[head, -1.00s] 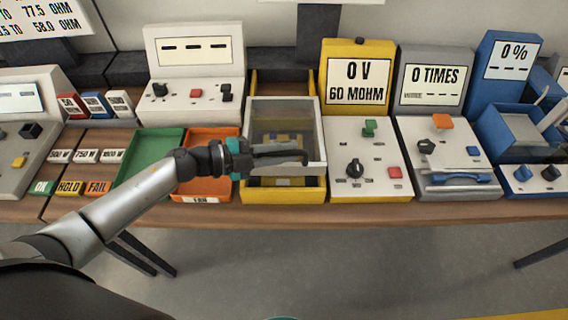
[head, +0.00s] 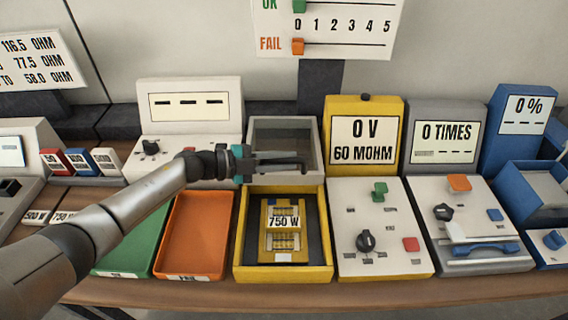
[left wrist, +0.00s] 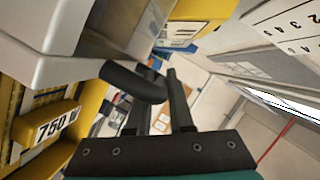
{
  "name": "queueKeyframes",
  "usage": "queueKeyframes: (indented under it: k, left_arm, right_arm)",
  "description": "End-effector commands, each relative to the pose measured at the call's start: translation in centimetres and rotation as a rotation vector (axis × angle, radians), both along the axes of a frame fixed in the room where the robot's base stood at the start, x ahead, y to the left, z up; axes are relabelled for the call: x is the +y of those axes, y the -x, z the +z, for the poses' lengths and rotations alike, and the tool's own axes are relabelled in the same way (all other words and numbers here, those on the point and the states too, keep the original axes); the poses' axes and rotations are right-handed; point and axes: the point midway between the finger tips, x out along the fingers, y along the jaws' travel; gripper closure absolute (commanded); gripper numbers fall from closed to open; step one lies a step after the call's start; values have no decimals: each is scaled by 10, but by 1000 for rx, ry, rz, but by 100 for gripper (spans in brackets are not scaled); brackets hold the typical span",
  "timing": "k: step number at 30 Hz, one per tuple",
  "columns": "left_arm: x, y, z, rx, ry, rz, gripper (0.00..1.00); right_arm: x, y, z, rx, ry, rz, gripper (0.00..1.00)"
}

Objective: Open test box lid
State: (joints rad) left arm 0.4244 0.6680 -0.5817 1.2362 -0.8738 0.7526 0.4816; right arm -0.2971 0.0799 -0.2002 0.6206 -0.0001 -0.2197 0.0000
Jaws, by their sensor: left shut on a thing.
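The yellow test box (head: 328,262) is open in the head view. Its grey-framed clear lid (head: 283,133) stands raised at the back of the box. Inside the box lies a yellow part (head: 283,245) labelled 750 W. My left gripper (head: 290,164) is at the lid's lower front edge, shut on the lid's handle, which is mostly hidden by the fingers. In the left wrist view a dark curved handle (left wrist: 130,82) meets the fingers (left wrist: 160,95) beside the grey lid edge (left wrist: 55,55). My right gripper is out of view.
An orange tray (head: 193,235) and a green tray (head: 128,245) sit left of the box, under my left arm. A yellow meter (head: 365,130) reading 0 V and its control panel (head: 400,235) stand close on the right. A white meter (head: 190,105) stands behind.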

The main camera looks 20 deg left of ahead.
Motion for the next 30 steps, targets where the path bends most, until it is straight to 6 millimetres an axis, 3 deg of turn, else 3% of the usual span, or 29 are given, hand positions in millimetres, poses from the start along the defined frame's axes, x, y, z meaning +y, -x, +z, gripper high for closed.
queueKeyframes:
  k: [7,8,15,24,30]
  left_arm:
    - [1,-1,0,-1,-1,4,100]
    - [1,-1,0,-1,-1,4,77]
    - [1,0,0,0,0,2,50]
    - [2,1,0,0,-1,1,50]
    - [23,16,5,1,-4,1,50]
  right_arm:
    - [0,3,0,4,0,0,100]
    - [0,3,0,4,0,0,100]
    - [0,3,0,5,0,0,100]
    - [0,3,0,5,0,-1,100]
    - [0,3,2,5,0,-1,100]
